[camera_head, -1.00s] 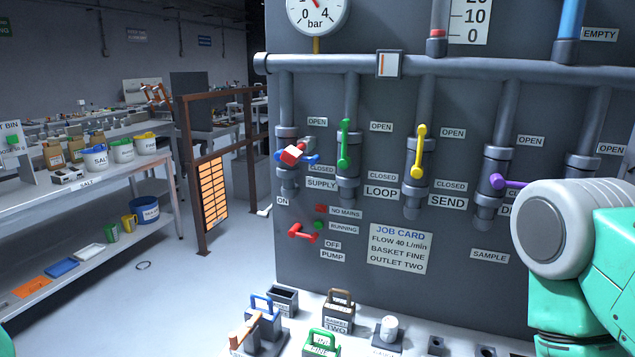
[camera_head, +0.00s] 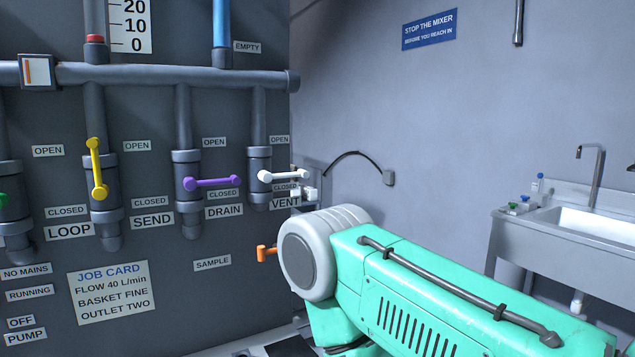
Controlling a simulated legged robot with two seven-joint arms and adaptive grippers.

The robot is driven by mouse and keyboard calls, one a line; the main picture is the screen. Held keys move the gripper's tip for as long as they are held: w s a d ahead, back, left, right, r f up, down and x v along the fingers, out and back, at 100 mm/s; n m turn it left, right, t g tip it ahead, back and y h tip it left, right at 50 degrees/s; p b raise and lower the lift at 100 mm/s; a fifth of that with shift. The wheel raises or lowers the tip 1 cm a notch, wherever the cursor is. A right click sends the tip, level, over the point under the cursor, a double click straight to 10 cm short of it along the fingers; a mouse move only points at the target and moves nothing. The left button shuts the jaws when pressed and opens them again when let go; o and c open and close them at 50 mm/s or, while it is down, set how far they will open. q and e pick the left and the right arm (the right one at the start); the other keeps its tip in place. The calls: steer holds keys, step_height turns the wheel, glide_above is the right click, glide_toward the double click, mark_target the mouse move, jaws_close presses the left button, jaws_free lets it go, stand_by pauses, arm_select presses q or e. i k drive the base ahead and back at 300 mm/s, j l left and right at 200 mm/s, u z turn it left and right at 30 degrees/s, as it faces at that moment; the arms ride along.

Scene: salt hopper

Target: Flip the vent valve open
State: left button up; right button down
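The vent valve's white handle (camera_head: 284,176) is on the grey panel, at the right end of the valve row. It lies level and points right, beside the CLOSED label (camera_head: 286,187). The OPEN label (camera_head: 280,140) is above it and the VENT label (camera_head: 285,204) below it. My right arm, green with a grey joint, fills the lower right and passes below the vent valve. Neither of my grippers shows in this view.
The purple drain handle (camera_head: 211,183) lies level just left of the vent valve. The yellow send handle (camera_head: 97,168) stands upright. An orange handle (camera_head: 266,253) is beside my arm's joint. A sink (camera_head: 592,224) stands at the right wall.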

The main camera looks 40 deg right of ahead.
mark_target(265, 176)
steer(key=z, duration=0.95)
